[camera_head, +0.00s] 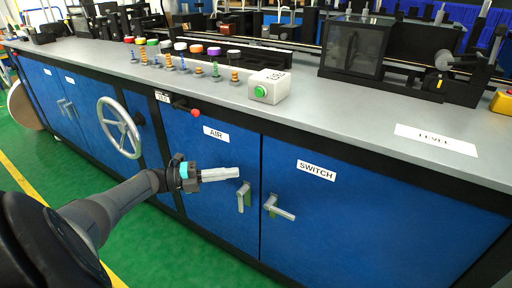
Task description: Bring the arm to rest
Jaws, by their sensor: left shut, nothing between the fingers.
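My left arm comes in from the lower left, and its gripper (220,174) is shut with nothing between its fingers. The fingers point right, in front of the blue cabinet doors (215,200) below the AIR label (216,133). The fingertips are close to the handle of the AIR door (244,197); I cannot tell whether they touch it. The handle of the SWITCH door (279,208) is further right, tilted down to the right. My right gripper is not in view.
A grey handwheel (119,128) and a red knob (195,112) stick out from the cabinet front. A box with a green button (268,87) and several coloured knobs stand on the grey worktop (330,110). Green floor (150,245) lies free in front.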

